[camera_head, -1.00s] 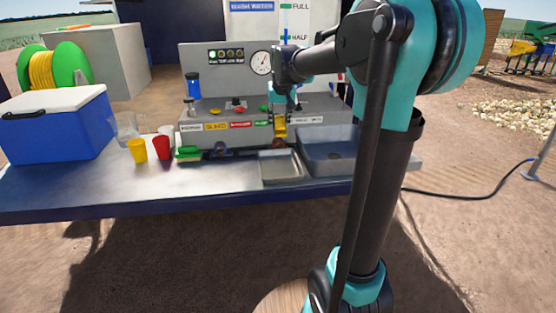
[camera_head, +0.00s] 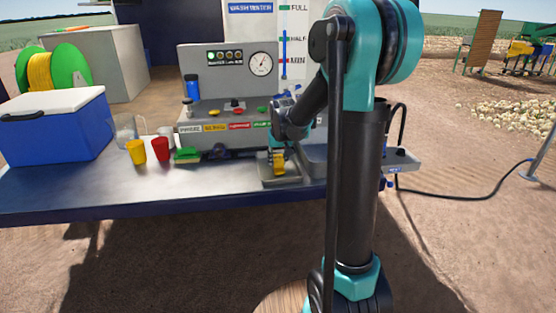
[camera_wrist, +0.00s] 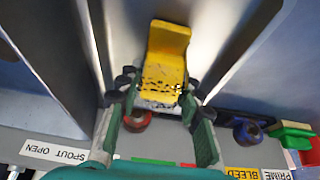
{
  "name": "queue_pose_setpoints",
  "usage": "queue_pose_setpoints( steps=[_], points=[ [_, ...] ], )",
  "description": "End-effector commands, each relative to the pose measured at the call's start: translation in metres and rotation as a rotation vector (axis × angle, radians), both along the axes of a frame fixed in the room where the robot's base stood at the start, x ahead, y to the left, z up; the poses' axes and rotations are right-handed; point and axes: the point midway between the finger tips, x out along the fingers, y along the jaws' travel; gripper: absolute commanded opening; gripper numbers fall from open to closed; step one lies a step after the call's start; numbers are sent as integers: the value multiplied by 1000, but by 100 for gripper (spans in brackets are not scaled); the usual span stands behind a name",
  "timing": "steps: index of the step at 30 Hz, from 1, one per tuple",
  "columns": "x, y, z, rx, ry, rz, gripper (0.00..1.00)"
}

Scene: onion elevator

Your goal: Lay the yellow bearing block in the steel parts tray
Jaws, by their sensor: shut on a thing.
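The yellow bearing block (camera_head: 279,163) is held in my gripper (camera_head: 278,151), over the steel parts tray (camera_head: 264,183) at the front of the bench. In the wrist view the block (camera_wrist: 168,55) sticks out beyond the fingertips (camera_wrist: 153,98), which close on its near end. The tray is a shallow grey metal pan; the block and gripper cover part of it. Whether the block touches the tray floor or hangs just above it, I cannot tell.
A sink (camera_head: 314,160) lies right of the tray, partly behind my arm. The grey control panel (camera_head: 200,140) stands behind. Left are a green sponge (camera_head: 187,156), a red cup (camera_head: 161,149), a yellow cup (camera_head: 137,152) and a blue cooler (camera_head: 55,130).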

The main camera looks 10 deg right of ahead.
Motion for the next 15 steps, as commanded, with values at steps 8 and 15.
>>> queue_pose_setpoints(
  steps=[8,15],
  points=[
    [0,0,-1,0,0,0,0],
    [0,0,-3,0,0,0,52]
  ],
)
